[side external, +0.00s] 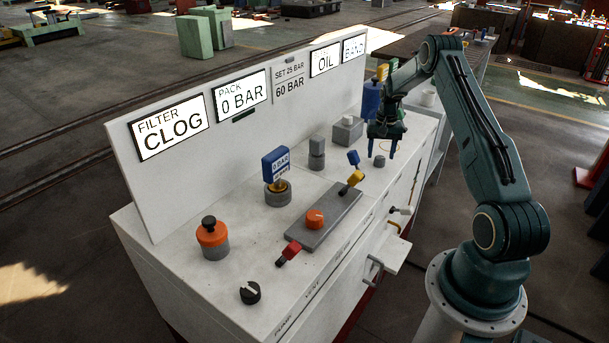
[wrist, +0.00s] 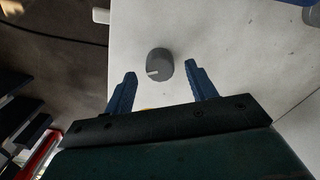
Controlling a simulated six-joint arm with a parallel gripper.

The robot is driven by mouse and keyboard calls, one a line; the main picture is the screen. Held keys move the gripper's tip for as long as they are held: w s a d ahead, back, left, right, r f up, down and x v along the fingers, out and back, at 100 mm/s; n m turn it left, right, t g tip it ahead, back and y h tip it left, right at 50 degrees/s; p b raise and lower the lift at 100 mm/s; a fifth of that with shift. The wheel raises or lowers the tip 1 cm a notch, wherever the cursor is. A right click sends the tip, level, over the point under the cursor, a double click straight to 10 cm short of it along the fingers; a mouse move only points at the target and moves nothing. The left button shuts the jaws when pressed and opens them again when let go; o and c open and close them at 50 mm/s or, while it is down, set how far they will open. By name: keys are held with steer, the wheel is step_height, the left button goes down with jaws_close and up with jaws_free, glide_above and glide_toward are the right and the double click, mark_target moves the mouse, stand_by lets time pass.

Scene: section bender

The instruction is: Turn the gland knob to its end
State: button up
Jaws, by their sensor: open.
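A small round grey knob (wrist: 159,65), which I take to be the gland knob, stands on the white bench top. A white mark on it points to the left in the wrist view. It also shows in the side view (side external: 379,162), near the bench's right end. My gripper (wrist: 160,74) is open, with its blue fingers on either side of the knob in the wrist view. In the side view my gripper (side external: 380,150) points down, with its fingertips close above the knob. I cannot tell whether they touch it.
On the bench are a yellow-handled lever (side external: 351,182), a blue-handled lever (side external: 354,159), a grey block (side external: 347,131), an orange knob (side external: 314,218) and a red-handled lever (side external: 289,252). A white panel with signs (side external: 240,97) stands along the back. Bare bench top surrounds the knob.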

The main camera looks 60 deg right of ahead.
mark_target(380, 157)
step_height(380, 157, up, 12)
stand_by(0.5)
